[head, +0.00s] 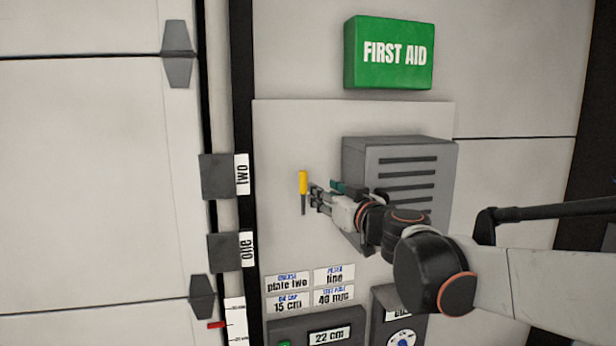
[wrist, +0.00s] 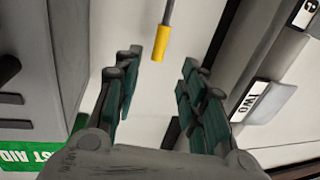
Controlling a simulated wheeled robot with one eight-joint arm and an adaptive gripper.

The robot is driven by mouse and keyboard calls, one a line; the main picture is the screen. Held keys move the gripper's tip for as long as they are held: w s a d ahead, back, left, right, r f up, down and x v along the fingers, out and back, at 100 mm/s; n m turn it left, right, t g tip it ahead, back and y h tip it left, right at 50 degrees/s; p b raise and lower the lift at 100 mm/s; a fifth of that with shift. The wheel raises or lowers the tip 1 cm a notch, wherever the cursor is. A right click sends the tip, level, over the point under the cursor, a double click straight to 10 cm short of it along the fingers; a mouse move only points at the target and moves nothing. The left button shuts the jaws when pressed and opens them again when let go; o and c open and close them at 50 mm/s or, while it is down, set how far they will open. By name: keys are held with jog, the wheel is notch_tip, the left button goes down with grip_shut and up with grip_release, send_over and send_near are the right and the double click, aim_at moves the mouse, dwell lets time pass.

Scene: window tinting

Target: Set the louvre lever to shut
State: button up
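The louvre lever (head: 303,184) is a thin dark rod with a yellow grip, on the pale wall panel just left of the grey louvre box (head: 405,150). In the head view its yellow grip points up. In the wrist view the yellow grip (wrist: 161,43) lies ahead, roughly between the lines of my two fingers and a little beyond their tips. My gripper (head: 318,195) is right beside the lever in the head view. In the wrist view my gripper (wrist: 160,75) has its green-padded fingers apart, with nothing between them. I see no contact with the lever.
A green first aid box (head: 388,53) is above the louvre box. Dark blocks labelled two (head: 217,177) and one (head: 228,252) are to the left. Label cards (head: 288,283) and grey control boxes (head: 318,328) are below.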

aim_at(305, 182)
jog(key=p+x, duration=0.2)
jog(key=x, duration=1)
jog(key=shift+w+a+p, duration=0.1)
jog(key=shift+w+p, duration=0.15)
jog(key=shift+p, duration=0.1)
grip_shut()
